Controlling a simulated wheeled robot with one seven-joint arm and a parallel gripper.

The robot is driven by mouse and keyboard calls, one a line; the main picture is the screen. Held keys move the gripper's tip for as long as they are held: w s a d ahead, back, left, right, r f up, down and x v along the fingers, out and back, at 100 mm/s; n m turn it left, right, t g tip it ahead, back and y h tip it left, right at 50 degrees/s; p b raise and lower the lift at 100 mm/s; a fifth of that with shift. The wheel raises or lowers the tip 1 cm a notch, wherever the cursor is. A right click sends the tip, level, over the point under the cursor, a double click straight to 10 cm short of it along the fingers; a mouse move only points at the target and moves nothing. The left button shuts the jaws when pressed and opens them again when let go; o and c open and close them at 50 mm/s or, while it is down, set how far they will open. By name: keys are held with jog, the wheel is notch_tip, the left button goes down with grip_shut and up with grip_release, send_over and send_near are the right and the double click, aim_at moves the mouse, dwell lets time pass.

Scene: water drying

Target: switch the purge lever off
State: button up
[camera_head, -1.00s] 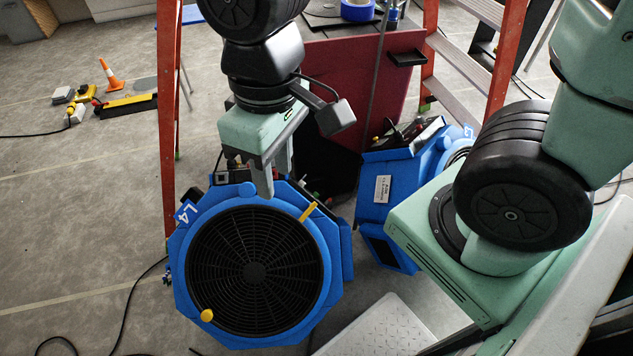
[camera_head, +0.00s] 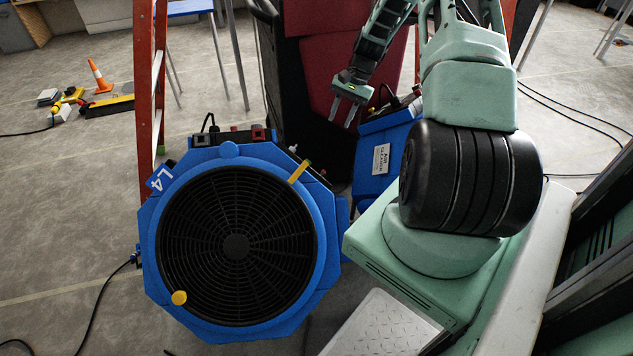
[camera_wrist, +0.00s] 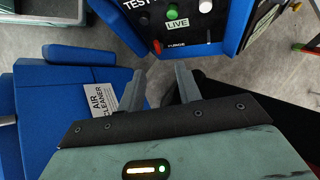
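My gripper (camera_head: 343,112) is open and empty, above the gap between two blue machines in the head view. In the wrist view the two fingers of my gripper (camera_wrist: 158,90) stand apart with floor and dark shapes between them. Ahead of them is a dark control panel (camera_wrist: 190,28) in a blue housing. My fingers do not touch the panel.
A blue round-grilled machine marked L4 (camera_head: 325,215) stands at left, with yellow parts on its front. A blue air cleaner (camera_head: 372,160) stands behind my arm; its side (camera_wrist: 60,100) fills the wrist view's left. An orange ladder (camera_head: 146,90) stands behind.

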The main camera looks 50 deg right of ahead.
jog(key=shift+m, duration=0.3)
jog(key=b+x, duration=0.1)
jog(key=x, duration=0.5)
jog(key=d+b+x, duration=0.1)
jog(key=x, duration=0.5)
jog(key=b+x, duration=0.1)
jog(key=x, duration=0.5)
jog(key=shift+s+d+f+b, duration=0.25)
jog(key=shift+d+f+b, duration=0.05)
jog(key=shift+d+f, duration=0.1)
grip_shut()
